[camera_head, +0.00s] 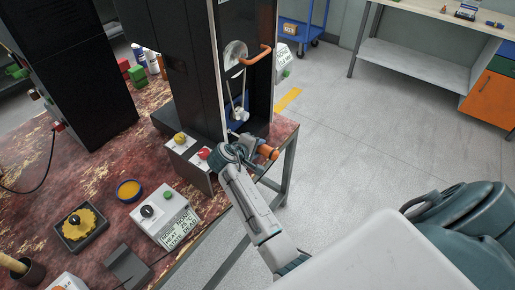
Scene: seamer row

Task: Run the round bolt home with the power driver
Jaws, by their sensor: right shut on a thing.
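My right gripper (257,148) is at the front right corner of the worktable (96,174), beside the foot of the tall black machine (190,60). It is shut on a dark and orange tool (269,153), which looks like the power driver; the gripper and wrist hide part of it. A small whitish fitting (240,114) sits low in the machine's open bay, just above and behind the gripper. I cannot make out the round bolt for certain. My left gripper is not in view.
A control box with a red and a yellow button (187,150) stands close left of my right wrist. An orange-handled lever (253,55) sticks out above. A labelled box (168,216), a yellow gear in a tray (81,226) and an orange-filled dish (129,190) lie left. The floor at right is clear.

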